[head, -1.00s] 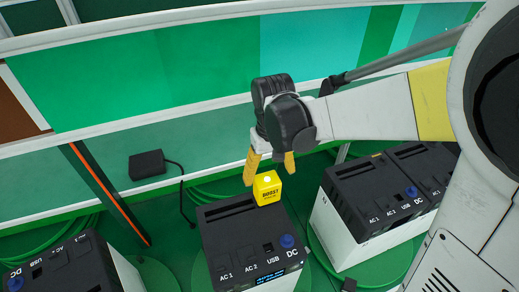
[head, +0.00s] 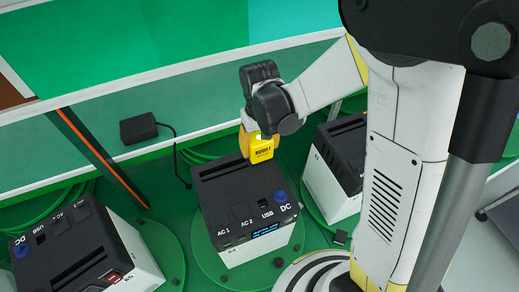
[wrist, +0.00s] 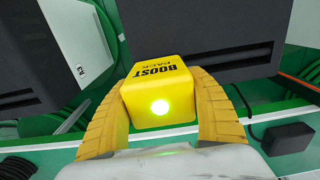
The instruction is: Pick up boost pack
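The boost pack (head: 262,150) is a small yellow block with black lettering and a glowing light. In the head view it is at the back edge of the top of the middle power station (head: 245,190), a black-topped box with a white lower body. My gripper (head: 256,143) reaches it from behind. In the wrist view the boost pack (wrist: 160,85) sits between the two yellow fingers of my gripper (wrist: 160,95), which press against its left and right sides. I cannot tell whether it still rests on the station.
Another power station (head: 85,250) stands at lower left, and a third (head: 340,165) is at right, partly behind my arm. An orange-striped post (head: 100,160) stands left.

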